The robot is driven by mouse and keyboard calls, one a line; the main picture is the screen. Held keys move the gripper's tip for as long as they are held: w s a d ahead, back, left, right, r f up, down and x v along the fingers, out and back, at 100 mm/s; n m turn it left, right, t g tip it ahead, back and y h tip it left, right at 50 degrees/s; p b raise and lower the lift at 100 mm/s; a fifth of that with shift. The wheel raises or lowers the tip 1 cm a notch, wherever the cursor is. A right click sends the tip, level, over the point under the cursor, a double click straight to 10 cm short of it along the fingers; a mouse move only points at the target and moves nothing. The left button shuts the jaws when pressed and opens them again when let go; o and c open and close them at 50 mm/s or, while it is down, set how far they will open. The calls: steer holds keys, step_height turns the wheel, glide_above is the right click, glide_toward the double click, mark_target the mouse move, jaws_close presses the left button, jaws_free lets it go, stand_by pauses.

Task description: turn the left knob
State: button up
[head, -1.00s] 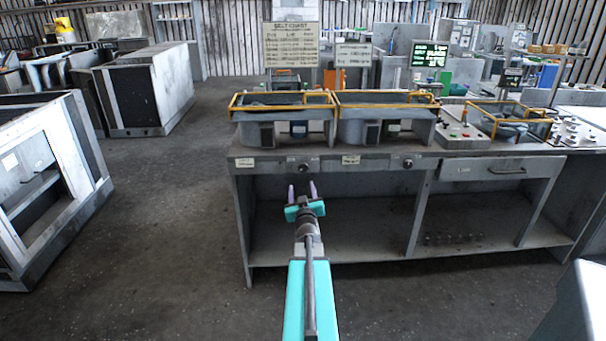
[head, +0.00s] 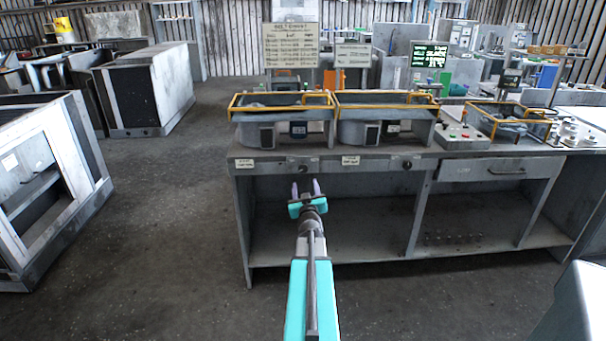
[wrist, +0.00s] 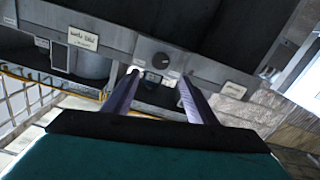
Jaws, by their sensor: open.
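The left knob (head: 303,167) is a small dark round knob on the grey front panel of the bench, between two white labels. In the wrist view, which is tilted and roughly upside down, the knob (wrist: 161,60) appears just beyond the fingertips, between their lines. My gripper (head: 306,183) is open and empty, its two purple fingers pointing at the panel just below the knob in the head view. The fingers (wrist: 158,76) are apart in the wrist view, and no contact with the knob shows. The size of the gap is unclear.
A second knob (head: 407,165) sits further right on the panel. Yellow-railed housings (head: 282,105) stand on the bench top. A drawer (head: 497,172) is at the right, with open shelf space below. The floor left of the bench is clear.

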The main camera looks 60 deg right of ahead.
mark_target(303, 169)
steer(key=shift+p+x, duration=0.9)
steer(key=shift+x, duration=4.85)
